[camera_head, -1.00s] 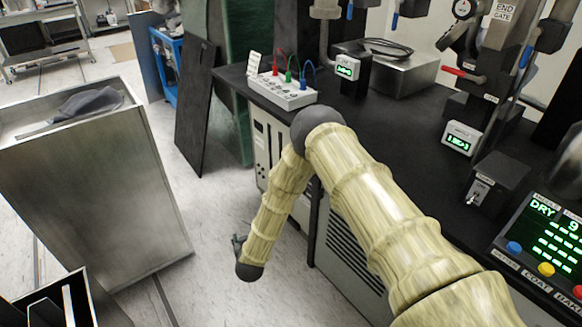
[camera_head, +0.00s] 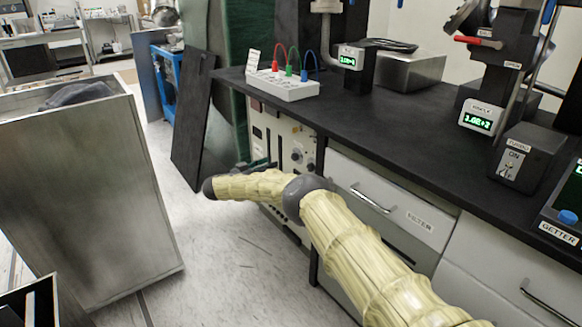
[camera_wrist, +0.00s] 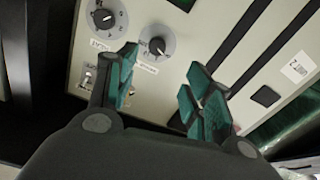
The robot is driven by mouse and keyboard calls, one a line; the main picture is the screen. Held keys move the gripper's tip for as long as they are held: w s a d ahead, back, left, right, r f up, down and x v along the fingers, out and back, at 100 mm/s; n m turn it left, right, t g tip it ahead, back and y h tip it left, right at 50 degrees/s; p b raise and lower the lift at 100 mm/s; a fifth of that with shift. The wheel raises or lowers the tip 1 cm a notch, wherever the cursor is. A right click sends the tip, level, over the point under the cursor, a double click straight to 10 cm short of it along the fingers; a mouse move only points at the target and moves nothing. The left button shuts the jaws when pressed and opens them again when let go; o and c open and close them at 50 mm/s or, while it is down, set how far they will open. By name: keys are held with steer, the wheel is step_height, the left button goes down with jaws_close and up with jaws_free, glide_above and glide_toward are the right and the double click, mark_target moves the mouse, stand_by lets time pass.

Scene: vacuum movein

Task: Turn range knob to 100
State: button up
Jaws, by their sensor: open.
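In the wrist view a pale instrument panel (camera_wrist: 165,90) carries two round dials with dark pointer knobs. One knob (camera_wrist: 104,18) is near the top left and has numbers around it. The other knob (camera_wrist: 157,46) sits lower and to its right, with a small label below. The labels are too small to read, so I cannot tell which is the range knob. My gripper (camera_wrist: 164,84) is open and empty, with its teal fingers spread below the lower knob. In the head view the panel (camera_head: 270,127) is under the counter, and my gripper (camera_head: 262,165) is beside it, partly hidden.
A toggle switch (camera_wrist: 88,80) is left of my fingers. In the head view a black countertop (camera_head: 410,115) overhangs the panel, with a white box with coloured leads (camera_head: 283,88) above. A filter drawer (camera_head: 385,195) is to the right.

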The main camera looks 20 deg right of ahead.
mark_target(293, 158)
steer(key=b+x, duration=0.2)
steer(key=x, duration=0.9)
steer(key=shift+s+d, duration=0.15)
steer(key=shift+d, duration=0.05)
steer(key=c, duration=1)
